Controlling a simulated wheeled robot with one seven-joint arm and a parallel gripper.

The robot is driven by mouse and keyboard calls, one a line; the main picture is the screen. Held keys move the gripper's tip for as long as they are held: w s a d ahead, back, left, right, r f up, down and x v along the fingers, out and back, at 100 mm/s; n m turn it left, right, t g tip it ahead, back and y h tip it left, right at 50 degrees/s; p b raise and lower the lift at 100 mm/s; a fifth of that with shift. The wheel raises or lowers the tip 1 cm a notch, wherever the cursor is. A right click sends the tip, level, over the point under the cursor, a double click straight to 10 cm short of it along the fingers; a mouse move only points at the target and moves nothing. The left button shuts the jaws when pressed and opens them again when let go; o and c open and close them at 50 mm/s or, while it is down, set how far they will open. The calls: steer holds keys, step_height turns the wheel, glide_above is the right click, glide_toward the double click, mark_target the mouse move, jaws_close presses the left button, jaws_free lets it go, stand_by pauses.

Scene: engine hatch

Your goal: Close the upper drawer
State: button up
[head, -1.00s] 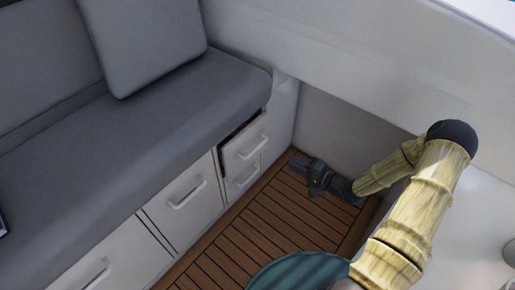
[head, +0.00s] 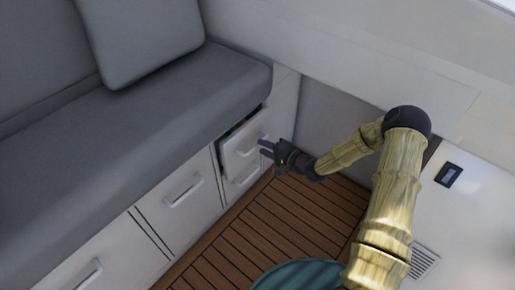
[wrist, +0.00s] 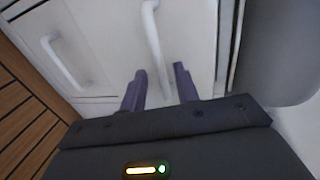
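The upper drawer (head: 243,143) is a white front under the right end of the grey bench. It stands out a little from the cabinet, with a dark gap along its top and left edge. Its white bar handle (head: 252,146) also shows in the wrist view (wrist: 155,45). My gripper (head: 264,147) is just in front of this drawer, near the handle's right end.
The lower drawer (head: 243,177) sits directly below, with its own handle (wrist: 66,62). Larger white drawers (head: 180,200) continue to the left. The grey bench cushion (head: 150,130) overhangs them. Wooden slat floor (head: 290,225) is clear.

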mark_target(249, 139)
steer(key=shift+b+x, duration=0.55)
steer(key=shift+x, duration=1.35)
jaws_close()
steer(key=shift+w+a+r+p, duration=0.1)
steer(key=shift+w+a+p, duration=0.05)
steer(key=shift+w+a, duration=0.6)
steer(key=shift+w+a+p, duration=0.15)
steer(key=shift+w+a, duration=0.4)
steer(key=shift+a, duration=0.35)
jaws_free()
steer(key=shift+a, duration=0.15)
